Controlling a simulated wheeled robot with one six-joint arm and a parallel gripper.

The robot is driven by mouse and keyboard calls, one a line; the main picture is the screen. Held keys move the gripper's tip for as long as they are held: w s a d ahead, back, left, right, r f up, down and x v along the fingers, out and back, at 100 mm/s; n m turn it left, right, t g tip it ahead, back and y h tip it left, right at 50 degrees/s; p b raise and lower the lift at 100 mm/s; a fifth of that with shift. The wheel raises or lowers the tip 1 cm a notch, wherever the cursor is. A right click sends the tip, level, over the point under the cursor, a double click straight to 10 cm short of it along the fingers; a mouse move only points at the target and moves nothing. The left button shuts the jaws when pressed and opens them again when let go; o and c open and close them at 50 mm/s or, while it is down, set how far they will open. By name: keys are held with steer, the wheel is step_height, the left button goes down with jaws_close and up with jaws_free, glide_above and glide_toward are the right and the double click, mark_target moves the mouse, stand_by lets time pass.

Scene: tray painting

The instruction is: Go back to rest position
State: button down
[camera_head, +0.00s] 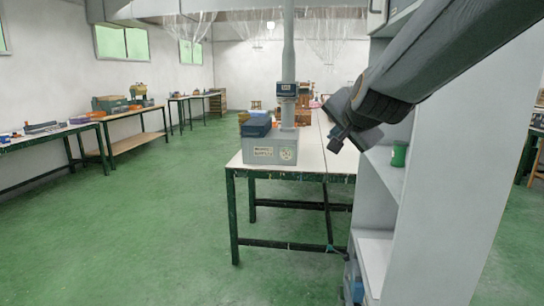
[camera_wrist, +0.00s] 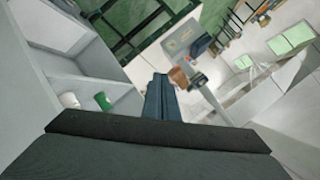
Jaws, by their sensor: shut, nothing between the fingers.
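My gripper (camera_head: 337,141) is at the end of my dark arm, which reaches in from the upper right in the head view. It is beside the light grey shelf unit (camera_head: 440,190), level with its upper part, and points down and to the left. In the wrist view my gripper's fingers (camera_wrist: 160,92) are together with nothing between them. The shelf unit also shows at the left of the wrist view (camera_wrist: 35,90).
A green can (camera_head: 399,154) stands on a shelf; a white container (camera_wrist: 69,100) is near it. A white table (camera_head: 230,164) with a grey box (camera_head: 262,150) stands behind my gripper. Workbenches (camera_head: 120,145) line the left wall. The green floor (camera_head: 150,230) at left is clear.

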steer(key=s+f+n+g, duration=0.25)
steer(key=s+f, duration=0.25)
steer(key=f, duration=0.3)
steer(key=s+f+n+g, duration=0.25)
steer(key=s+f, duration=0.25)
steer(key=f, duration=0.3)
steer(key=s+d+f+n+g+p, duration=0.1)
steer(key=s+f+n+g, duration=0.1)
steer(key=s+f, duration=0.3)
steer(key=s+d+f+n+g+p, duration=0.1)
steer(key=s+f+g, duration=0.4)
steer(key=s, duration=0.9)
steer(key=shift+d+f+n+g+h, duration=0.3)
steer(key=shift+d+f+n, duration=0.25)
steer(key=shift+d+n, duration=0.2)
steer(key=shift+a, duration=0.1)
